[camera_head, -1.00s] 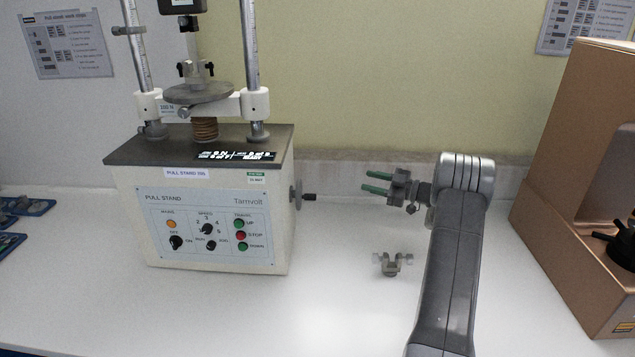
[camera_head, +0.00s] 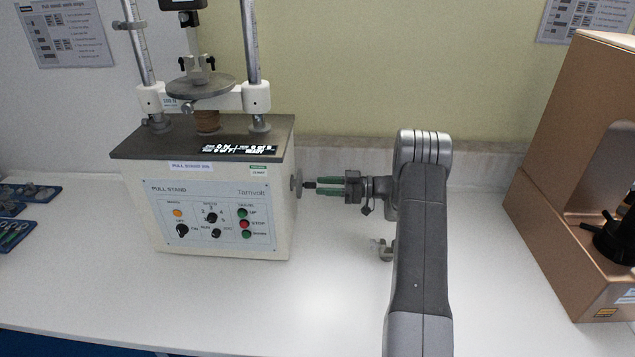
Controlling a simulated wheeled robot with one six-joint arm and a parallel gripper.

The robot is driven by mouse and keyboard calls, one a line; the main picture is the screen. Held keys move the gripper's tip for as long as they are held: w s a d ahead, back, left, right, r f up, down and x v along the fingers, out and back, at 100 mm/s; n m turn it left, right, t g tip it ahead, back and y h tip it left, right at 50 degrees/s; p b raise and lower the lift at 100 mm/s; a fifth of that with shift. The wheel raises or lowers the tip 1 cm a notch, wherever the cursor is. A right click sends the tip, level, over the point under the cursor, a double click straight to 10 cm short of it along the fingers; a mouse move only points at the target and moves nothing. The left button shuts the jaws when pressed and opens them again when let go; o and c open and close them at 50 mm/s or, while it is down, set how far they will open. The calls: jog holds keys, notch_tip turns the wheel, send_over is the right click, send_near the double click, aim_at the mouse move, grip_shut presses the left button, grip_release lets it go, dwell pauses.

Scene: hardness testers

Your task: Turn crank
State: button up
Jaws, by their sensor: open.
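The crank (camera_head: 297,184) is a grey disc with a short dark handle (camera_head: 309,185) on the right side of the white pull stand (camera_head: 275,222). My gripper (camera_head: 322,186) has green fingers and points left at the handle. Its fingers are open, and the fingertips are at the handle's outer end, one above and one below as far as I can see. The small gap between fingers and handle is too fine to tell contact.
A grey metal clamp piece (camera_head: 382,250) lies on the white table, partly hidden by my arm. A brown machine (camera_head: 550,180) stands at the right. Blue trays (camera_head: 14,240) lie at the far left. The table front between stand and arm is clear.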

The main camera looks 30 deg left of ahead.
jog(key=shift+x, duration=1.3)
grip_shut()
jog(key=shift+w+f+n+b, duration=0.1)
jog(key=shift+n+b, duration=0.3)
jog(key=shift+b, duration=0.2)
